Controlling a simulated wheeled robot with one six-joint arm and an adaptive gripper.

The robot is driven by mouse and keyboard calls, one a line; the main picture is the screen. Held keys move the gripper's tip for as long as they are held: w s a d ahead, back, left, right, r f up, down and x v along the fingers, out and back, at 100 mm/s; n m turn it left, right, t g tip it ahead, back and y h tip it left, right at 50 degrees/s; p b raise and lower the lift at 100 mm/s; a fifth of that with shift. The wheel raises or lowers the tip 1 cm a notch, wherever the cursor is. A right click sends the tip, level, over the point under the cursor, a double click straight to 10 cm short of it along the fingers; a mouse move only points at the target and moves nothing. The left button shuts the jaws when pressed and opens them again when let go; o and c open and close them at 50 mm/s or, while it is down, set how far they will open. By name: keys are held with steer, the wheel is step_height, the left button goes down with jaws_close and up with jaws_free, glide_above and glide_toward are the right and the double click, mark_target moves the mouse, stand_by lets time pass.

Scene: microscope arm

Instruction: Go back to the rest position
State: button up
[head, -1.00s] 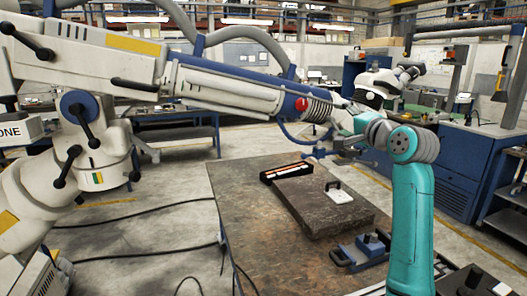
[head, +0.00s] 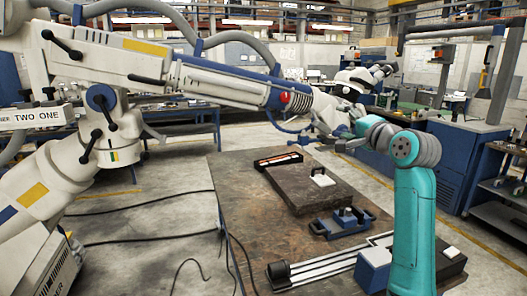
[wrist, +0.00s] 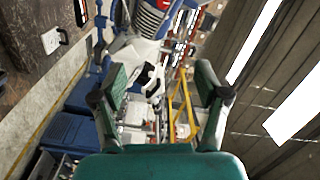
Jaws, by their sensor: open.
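My gripper (wrist: 163,82) is open in the wrist view, its two dark green fingers spread apart. A white handle-like part (wrist: 148,80) shows in the gap between them, beyond the fingers; no contact is visible. The white and blue microscope arm (head: 225,83) crosses the head view from the upper left, and its far end is close to my teal arm (head: 412,200). The microscope head (head: 358,80) with dark eyepieces is behind that end. In the head view my gripper is partly hidden among these parts, so the exact gap cannot be told.
A worn brown table (head: 215,185) stands below the microscope arm, bearing a dark stone slab (head: 305,188), a blue tool (head: 340,223) and a rail fixture (head: 315,268). Cables lie on the floor at left. Blue cabinets (head: 455,160) stand at right.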

step_height(320, 180, down, 15)
steer(key=s+h, duration=0.1)
steer(key=s, duration=0.1)
steer(key=s+a+f+n+h, duration=0.1)
steer(key=s+f, duration=0.6)
steer(key=f, duration=0.3)
steer(key=s+f+h, duration=0.2)
steer(key=s+f, duration=0.6)
steer(key=f, duration=0.3)
steer(key=s+a+f+n+h, duration=0.1)
steer(key=s+f, duration=0.6)
steer(key=f, duration=0.3)
steer(key=s+f+n+g, duration=0.15)
steer(key=s+f, duration=0.25)
steer(key=s, duration=0.8)
steer(key=s+f+n, duration=0.2)
steer(key=s+f, duration=0.1)
steer(key=s, duration=0.8)
steer(key=s+a+r+n, duration=0.1)
steer(key=s+r+n, duration=0.1)
steer(key=s, duration=0.8)
steer(key=s+r+n, duration=0.3)
steer(key=s+r, duration=0.1)
steer(key=s, duration=0.7)
steer(key=shift+s+a+r+n+g+h, duration=0.2)
steer(key=shift+a+r+n+g+h, duration=0.15)
steer(key=shift+a+r+g, duration=0.1)
